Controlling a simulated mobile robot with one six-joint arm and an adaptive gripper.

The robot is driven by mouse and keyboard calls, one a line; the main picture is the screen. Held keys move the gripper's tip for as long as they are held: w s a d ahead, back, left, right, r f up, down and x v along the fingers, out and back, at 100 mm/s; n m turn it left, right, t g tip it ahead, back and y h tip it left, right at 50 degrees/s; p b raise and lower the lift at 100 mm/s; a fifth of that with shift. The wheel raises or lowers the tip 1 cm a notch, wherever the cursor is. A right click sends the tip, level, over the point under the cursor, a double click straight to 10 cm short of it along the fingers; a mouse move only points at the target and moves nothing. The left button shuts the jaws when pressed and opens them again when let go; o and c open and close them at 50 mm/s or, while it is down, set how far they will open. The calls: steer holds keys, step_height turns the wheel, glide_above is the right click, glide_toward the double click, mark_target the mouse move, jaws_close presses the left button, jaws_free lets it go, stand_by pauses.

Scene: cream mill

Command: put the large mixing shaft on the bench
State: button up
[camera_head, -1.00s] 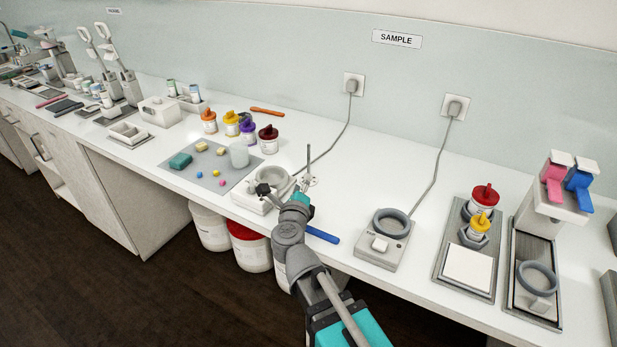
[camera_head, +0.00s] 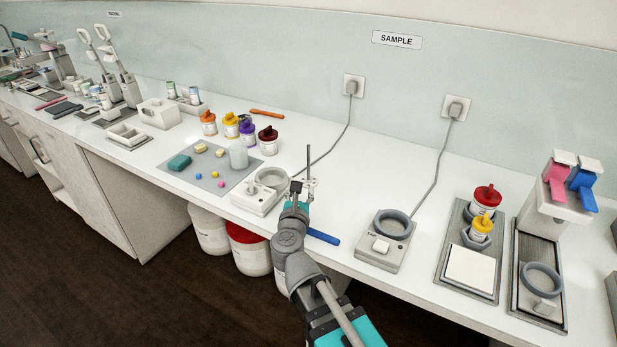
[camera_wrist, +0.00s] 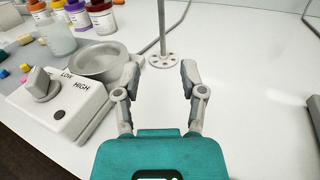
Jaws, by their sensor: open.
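The large mixing shaft, a thin grey rod with a perforated round disc at its foot, stands upright on the white bench (camera_head: 420,165). In the wrist view the shaft (camera_wrist: 162,28) rises straight ahead, its disc seen just beyond my fingertips. In the head view the shaft (camera_head: 308,158) shows beyond the end of my arm, its lower part partly hidden. My gripper (camera_wrist: 160,76) is open and empty, its two fingers apart. It also shows small in the head view (camera_head: 303,189). I cannot tell whether a finger touches the shaft.
A mixer base with LOW/HIGH knob (camera_wrist: 58,100) and round ring (camera_wrist: 100,62) is close at left. A blue bar (camera_head: 322,236) lies by the front edge. A second ringed device (camera_head: 380,245) is at right. Lidded jars (camera_head: 248,130) and a beaker (camera_head: 239,155) stand left.

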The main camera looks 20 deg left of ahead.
glide_toward(308, 162)
steer(key=x, duration=0.4)
steer(key=shift+w+a, duration=0.2)
steer(key=shift+w, duration=0.45)
steer(key=shift+a, duration=0.1)
steer(key=shift+x, duration=2.6)
steer(key=shift+r, duration=0.1)
jaws_close()
